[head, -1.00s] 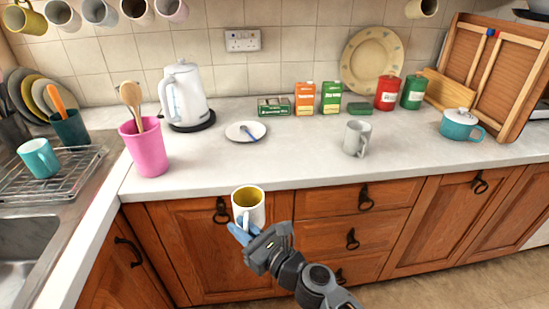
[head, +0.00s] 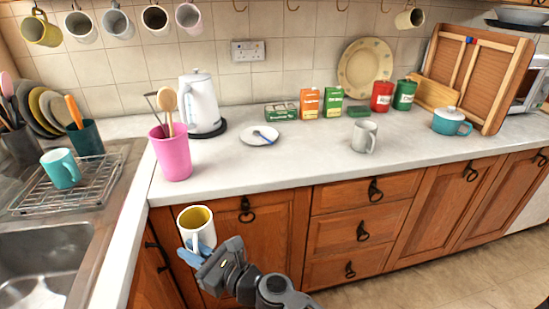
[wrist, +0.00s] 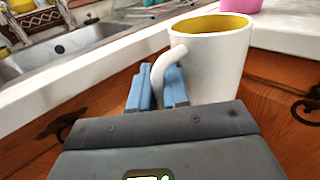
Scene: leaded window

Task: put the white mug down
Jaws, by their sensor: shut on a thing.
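The white mug (head: 198,230) has a yellow inside and is held upright in front of the cupboard doors, below the worktop's front edge in the head view. My gripper (head: 190,257) is shut on its handle with blue fingertips. In the wrist view the mug (wrist: 212,65) stands just beyond the fingers, and the gripper (wrist: 160,88) has its fingers on either side of the handle. The worktop (head: 290,165) has a clear stretch near its front edge.
A pink utensil pot (head: 173,158) stands near the worktop's left front corner. A white plate (head: 259,135), a kettle (head: 198,102) and a grey-white mug (head: 364,136) stand further back. The sink (head: 40,260) and a wire rack (head: 75,188) are at the left.

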